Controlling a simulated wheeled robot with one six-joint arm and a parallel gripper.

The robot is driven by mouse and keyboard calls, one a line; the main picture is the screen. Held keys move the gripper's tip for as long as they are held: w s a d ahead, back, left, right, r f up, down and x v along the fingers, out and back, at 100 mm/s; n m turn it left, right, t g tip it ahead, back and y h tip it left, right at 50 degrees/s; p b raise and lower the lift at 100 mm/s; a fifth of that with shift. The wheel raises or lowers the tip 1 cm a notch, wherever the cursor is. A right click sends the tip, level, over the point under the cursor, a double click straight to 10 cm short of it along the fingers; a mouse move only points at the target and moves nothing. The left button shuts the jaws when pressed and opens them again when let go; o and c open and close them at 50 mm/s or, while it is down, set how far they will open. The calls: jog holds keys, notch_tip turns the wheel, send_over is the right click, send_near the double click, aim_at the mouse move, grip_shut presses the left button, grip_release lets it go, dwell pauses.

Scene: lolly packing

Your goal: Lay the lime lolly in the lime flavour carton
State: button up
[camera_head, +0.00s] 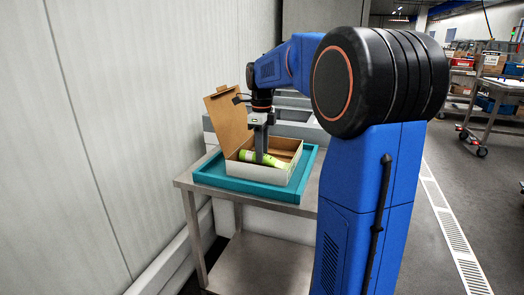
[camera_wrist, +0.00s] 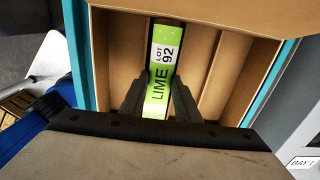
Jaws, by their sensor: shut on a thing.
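The lime lolly (camera_wrist: 163,62) is a long green and white pack marked "LIME LOT 92" in the wrist view. My gripper (camera_wrist: 158,100) is shut on it, one dark finger on each side. The open carton (camera_head: 258,172) has white walls and a brown raised lid (camera_head: 227,117). In the wrist view the lolly lines up lengthwise with the middle of the brown carton interior (camera_wrist: 203,45), between dividers. In the head view the green lolly (camera_head: 247,156) shows at about the carton's rim, under my gripper (camera_head: 261,158). I cannot tell whether it touches the carton floor.
The carton stands in a teal tray (camera_head: 220,182) on a steel table (camera_head: 184,182) with a lower shelf. A pale wall (camera_head: 110,120) rises at the left. Shelving and a cart (camera_head: 490,92) stand far off at the right, with open floor before them.

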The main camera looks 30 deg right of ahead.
jog(key=shift+f, duration=0.35)
jog(key=o, duration=1.1)
jog(key=shift+c, duration=0.2)
notch_tip(320, 180, up, 13)
jog(key=s+a+f+n+t, duration=0.1)
jog(key=s+a+f+n, duration=0.35)
jog(key=s+n, duration=0.3)
jog(key=s+a+f+n+t, duration=0.1)
jog(key=s+a+f+n, duration=0.2)
jog(key=s+a+n, duration=0.4)
jog(key=s+a+f+n+t, duration=0.2)
jog(key=s+a+f+n, duration=0.2)
jog(key=s+f+n, duration=1)
jog(key=shift+s+a+f+t, duration=0.15)
jog(key=shift+s+f+t, duration=0.3)
jog(key=shift+s, duration=0.4)
